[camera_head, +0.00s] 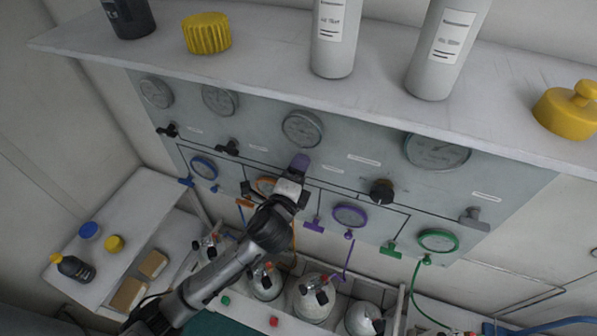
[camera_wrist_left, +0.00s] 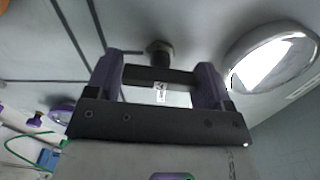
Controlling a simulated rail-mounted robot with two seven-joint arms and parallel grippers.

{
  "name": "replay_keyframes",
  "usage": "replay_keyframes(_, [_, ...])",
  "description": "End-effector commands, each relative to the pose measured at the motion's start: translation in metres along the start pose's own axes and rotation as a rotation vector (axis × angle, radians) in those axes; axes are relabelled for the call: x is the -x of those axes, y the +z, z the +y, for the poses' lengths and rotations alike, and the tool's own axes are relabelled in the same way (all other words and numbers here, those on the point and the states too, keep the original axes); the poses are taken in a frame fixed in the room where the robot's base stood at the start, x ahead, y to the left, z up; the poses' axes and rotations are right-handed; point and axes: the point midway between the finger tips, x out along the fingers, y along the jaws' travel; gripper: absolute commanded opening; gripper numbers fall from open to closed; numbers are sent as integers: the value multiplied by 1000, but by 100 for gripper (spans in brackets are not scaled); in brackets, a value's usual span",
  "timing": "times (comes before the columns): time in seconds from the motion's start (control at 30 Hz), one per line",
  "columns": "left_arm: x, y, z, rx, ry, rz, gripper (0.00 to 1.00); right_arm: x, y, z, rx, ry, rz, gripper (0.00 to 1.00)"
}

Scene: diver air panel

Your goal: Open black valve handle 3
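My left gripper (camera_head: 298,170) is up against the middle of the grey panel (camera_head: 340,186), under the third gauge. It covers the handle spot between the second black handle (camera_head: 228,147) and the round black knob (camera_head: 382,192). In the left wrist view the purple fingers of my left gripper (camera_wrist_left: 158,82) stand wide apart. A dark valve stem (camera_wrist_left: 160,48) and a black bar (camera_wrist_left: 145,74) show between them. The bar looks like the third handle; contact with the fingers is unclear. My right gripper is not in view.
A shelf (camera_head: 270,75) with bottles and yellow items overhangs the panel. Coloured small gauges, including the purple one (camera_head: 350,215), and coloured valves sit lower on the panel. Cylinders (camera_head: 313,300) stand below. A side table (camera_head: 150,210) is at left.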

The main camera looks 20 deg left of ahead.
Motion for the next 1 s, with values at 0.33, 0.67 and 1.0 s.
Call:
replay_keyframes(0.33, [0,0,0,-1,0,0,96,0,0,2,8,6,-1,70])
replay_keyframes(0.67, [22,-1,2,0,-1,2,96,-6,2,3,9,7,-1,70])
replay_keyframes(1.0, [89,0,3,1,1,2,96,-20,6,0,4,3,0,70])
